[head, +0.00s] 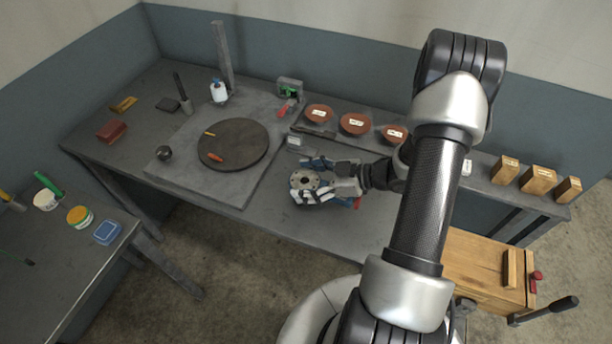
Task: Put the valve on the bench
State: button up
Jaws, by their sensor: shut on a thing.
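The valve (303,181) shows as a grey metal round flange with a dark centre hole and small holes around it. My gripper (316,190) is shut on the valve, reaching to it from the right. The valve is over the front middle of the grey bench (268,217), right of the round plate. I cannot tell whether it touches the bench top. My fingers hide part of the valve's body. Blue parts show behind and right of the gripper, and I cannot tell what they belong to.
A dark round plate (233,143) with small tools lies on a grey slab at left. A side table (60,262) holds tubs. Bare bench shows at the front, left of the valve.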

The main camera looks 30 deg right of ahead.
jog(key=shift+f+b, duration=0.65)
jog(key=shift+f, duration=1.3)
jog(key=o, duration=2)
jog(key=shift+f, duration=0.2)
jog(key=shift+r, duration=0.1)
